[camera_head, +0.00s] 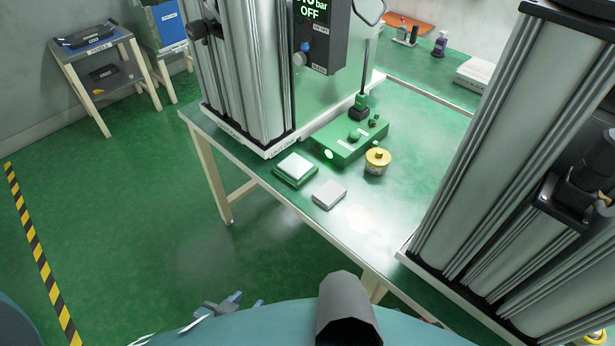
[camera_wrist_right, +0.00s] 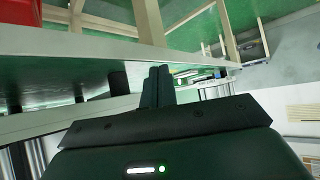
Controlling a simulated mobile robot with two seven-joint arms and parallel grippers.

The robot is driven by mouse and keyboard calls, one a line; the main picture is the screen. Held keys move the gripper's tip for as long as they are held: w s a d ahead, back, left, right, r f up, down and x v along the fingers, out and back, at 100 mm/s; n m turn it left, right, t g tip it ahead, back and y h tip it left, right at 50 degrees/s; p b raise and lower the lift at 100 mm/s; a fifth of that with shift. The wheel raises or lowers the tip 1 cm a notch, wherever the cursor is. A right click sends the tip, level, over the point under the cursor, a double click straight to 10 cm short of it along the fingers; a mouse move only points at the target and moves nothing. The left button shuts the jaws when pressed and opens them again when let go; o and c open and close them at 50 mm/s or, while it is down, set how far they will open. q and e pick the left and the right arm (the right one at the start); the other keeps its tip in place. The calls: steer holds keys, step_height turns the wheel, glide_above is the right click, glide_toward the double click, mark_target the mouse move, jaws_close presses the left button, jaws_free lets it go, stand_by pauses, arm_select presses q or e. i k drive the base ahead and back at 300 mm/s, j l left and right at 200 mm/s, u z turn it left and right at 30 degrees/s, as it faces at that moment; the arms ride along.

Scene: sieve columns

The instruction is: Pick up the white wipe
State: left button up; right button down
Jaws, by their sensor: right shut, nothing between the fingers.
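Two pale flat items lie near the front edge of the table (camera_head: 390,262) in the head view. One is a white square on a green base (camera_head: 295,168). My left gripper (camera_head: 228,302) is low at the bottom of the head view, well short of the table and touching neither item. Its fingers are too small and partly hidden to judge. My right gripper (camera_wrist_right: 157,86) is shut and empty in the right wrist view, with its fingertips together.
A green control box (camera_head: 350,140) and a yellow-lidded jar (camera_head: 377,160) stand just behind the pale items. Tall metal column machines stand at the left (camera_head: 240,70) and right (camera_head: 500,160) of the table. The floor left of the table is clear.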

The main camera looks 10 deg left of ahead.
mark_target(329, 193)
steer(key=i+j, duration=0.15)
steer(key=j, duration=0.3)
steer(key=i+j+z, duration=0.1)
steer(key=j, duration=0.35)
steer(key=i+j, duration=0.15)
steer(key=j, duration=0.3)
steer(key=i+j+z, duration=0.15)
steer(key=j, duration=0.35)
